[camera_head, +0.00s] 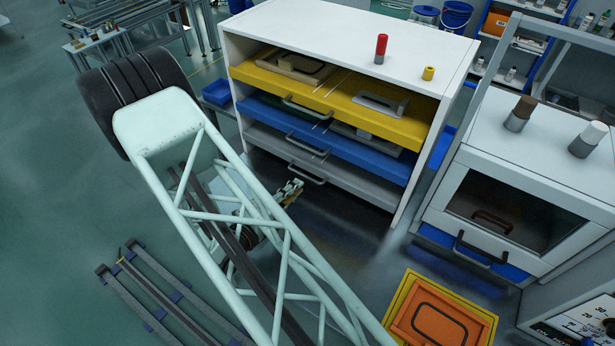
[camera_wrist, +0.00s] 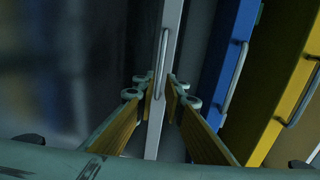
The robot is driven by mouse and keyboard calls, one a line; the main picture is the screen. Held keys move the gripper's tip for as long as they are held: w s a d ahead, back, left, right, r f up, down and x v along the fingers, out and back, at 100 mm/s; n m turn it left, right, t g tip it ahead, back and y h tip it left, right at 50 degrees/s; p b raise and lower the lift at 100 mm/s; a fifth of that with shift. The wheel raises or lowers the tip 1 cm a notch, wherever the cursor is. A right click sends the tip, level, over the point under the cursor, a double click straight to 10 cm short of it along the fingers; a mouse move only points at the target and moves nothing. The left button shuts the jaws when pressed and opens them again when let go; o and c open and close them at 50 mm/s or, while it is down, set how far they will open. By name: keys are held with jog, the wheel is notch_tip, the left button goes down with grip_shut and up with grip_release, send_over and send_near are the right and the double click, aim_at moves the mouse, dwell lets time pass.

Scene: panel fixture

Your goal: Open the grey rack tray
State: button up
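The grey tray (camera_head: 352,194) is the lowest of three in the white rack, with a dark bar handle (camera_head: 307,175) on its front. In the wrist view its front is a pale upright strip (camera_wrist: 169,50), with the handle (camera_wrist: 161,62) along it. My gripper (camera_head: 291,190) is just in front of the rack, low and near this handle, partly hidden by my arm. In the wrist view my gripper (camera_wrist: 163,88) is open, its yellow-padded fingers on either side of the handle's near end. I see no clear contact.
Above the grey tray are the blue tray (camera_head: 352,149) and the yellow tray (camera_head: 345,104), each with its own handle. A white cabinet (camera_head: 520,160) stands to the right. An orange panel on a yellow base (camera_head: 440,318) lies in front. A dark rail frame (camera_head: 165,300) is at lower left.

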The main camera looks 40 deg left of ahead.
aim_at(308, 177)
jog(key=shift+p+x, duration=0.4)
jog(key=shift+x, duration=3.5)
jog(key=shift+c, duration=0.8)
grip_shut()
